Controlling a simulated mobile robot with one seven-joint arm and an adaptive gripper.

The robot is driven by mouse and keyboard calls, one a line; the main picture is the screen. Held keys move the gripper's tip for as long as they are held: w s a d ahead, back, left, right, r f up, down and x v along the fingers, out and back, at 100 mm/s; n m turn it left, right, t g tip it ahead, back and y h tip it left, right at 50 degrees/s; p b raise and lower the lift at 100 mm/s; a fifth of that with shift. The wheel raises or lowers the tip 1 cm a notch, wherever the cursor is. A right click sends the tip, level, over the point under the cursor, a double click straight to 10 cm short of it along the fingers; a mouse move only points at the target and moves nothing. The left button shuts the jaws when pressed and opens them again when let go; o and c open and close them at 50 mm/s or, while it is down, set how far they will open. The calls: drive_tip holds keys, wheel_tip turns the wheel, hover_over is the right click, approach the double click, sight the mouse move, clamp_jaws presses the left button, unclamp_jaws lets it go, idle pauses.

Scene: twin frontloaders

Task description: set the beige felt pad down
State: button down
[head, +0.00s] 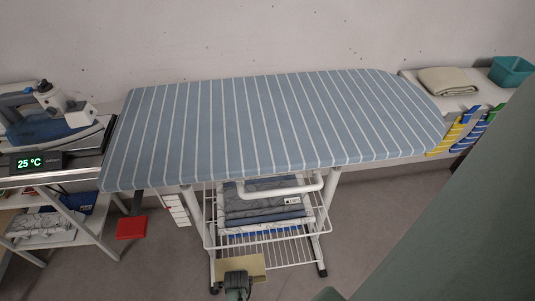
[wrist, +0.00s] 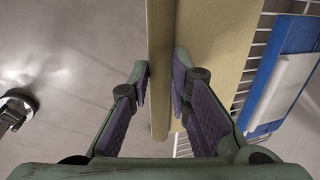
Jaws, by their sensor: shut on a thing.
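The beige felt pad (head: 240,267) is in the lower middle of the head view, low in front of the ironing board's wire rack. My gripper (head: 238,282) is at its near edge. In the wrist view, my gripper (wrist: 161,84) is shut on the pad, with one finger on each side of its narrow beige edge. The broad face of the pad (wrist: 215,40) extends up and right of the fingers. The pad's far end runs out of the wrist picture.
A blue striped ironing board (head: 270,118) spans the middle. Its white wire rack (head: 285,250) holds folded cloths. A folded beige cloth (head: 447,80) and a teal bin (head: 511,71) are at right.

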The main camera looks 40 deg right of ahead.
drive_tip(key=b, duration=0.5)
hover_over(270, 262)
drive_tip(key=a, duration=0.1)
drive_tip(key=shift+s+a+f, duration=0.2)
drive_tip(key=shift+s+f, duration=0.15)
drive_tip(key=shift+f, duration=0.35)
drive_tip(key=f+b, duration=0.1)
drive_tip(key=b, duration=0.1)
drive_tip(key=f+b, duration=0.2)
drive_tip(key=shift+d, duration=0.4)
drive_tip(key=shift+f, duration=0.2)
drive_tip(key=shift+f+b, duration=0.2)
drive_tip(key=shift+b, duration=0.1)
drive_tip(key=c, duration=1.5)
unclamp_jaws()
drive_tip(key=shift+o, duration=0.2)
drive_tip(key=p+v, duration=0.1)
drive_tip(key=v, duration=1.1)
drive_tip(key=shift+r, duration=0.25)
